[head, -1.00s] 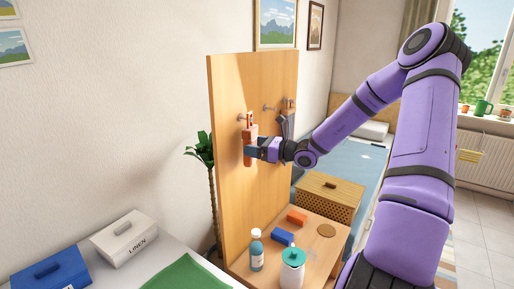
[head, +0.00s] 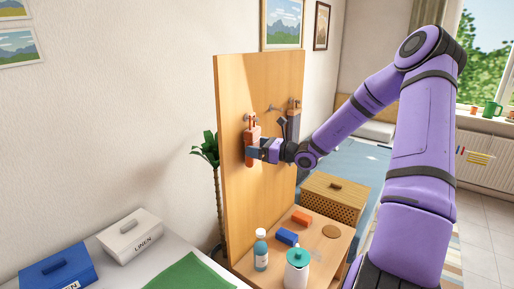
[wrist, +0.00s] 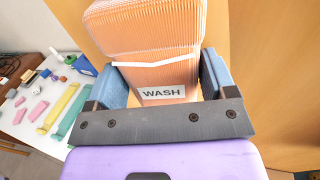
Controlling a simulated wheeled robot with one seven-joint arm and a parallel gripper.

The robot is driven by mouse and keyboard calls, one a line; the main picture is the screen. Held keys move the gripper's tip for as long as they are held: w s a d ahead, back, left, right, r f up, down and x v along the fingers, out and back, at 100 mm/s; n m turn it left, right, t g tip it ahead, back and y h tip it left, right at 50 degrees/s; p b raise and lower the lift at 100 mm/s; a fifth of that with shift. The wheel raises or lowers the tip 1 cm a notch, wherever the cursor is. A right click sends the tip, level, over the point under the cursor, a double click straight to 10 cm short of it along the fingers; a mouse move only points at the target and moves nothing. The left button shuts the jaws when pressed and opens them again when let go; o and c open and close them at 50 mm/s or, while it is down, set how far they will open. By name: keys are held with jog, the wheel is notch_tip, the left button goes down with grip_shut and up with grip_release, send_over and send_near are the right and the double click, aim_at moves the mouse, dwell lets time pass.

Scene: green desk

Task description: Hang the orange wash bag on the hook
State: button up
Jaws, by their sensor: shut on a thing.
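The orange wash bag (head: 252,136) is upright in front of the wooden board, its loop pointing up. In the wrist view the ribbed bag (wrist: 146,38) fills the space between the fingers, with a white "WASH" label facing me. My gripper (head: 258,152) is shut on the bag from the right in the head view; both blue fingers press its sides in the wrist view (wrist: 162,84). A hook (head: 246,118) on the board (head: 233,190) is right by the loop. I cannot tell whether the loop is around it.
Another hook (head: 270,108) is farther right on the board, near a dark hanging item (head: 293,122). Below stands a small table with a blue bottle (head: 261,250), a white teal-lidded jug (head: 298,268), a blue block (head: 287,237) and an orange block (head: 302,218). A wicker box (head: 335,197) is behind.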

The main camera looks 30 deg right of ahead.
jog(key=shift+a+f, duration=0.1)
jog(key=shift+f, duration=0.1)
dwell(0.7)
jog(key=o, duration=0.9)
jog(key=shift+w, duration=0.1)
jog(key=shift+d, duration=0.2)
jog(key=shift+f+v, duration=0.15)
jog(key=shift+v, duration=2.05)
jog(key=shift+f+v, duration=0.1)
jog(key=shift+v, duration=2.15)
jog(key=shift+a, duration=0.1)
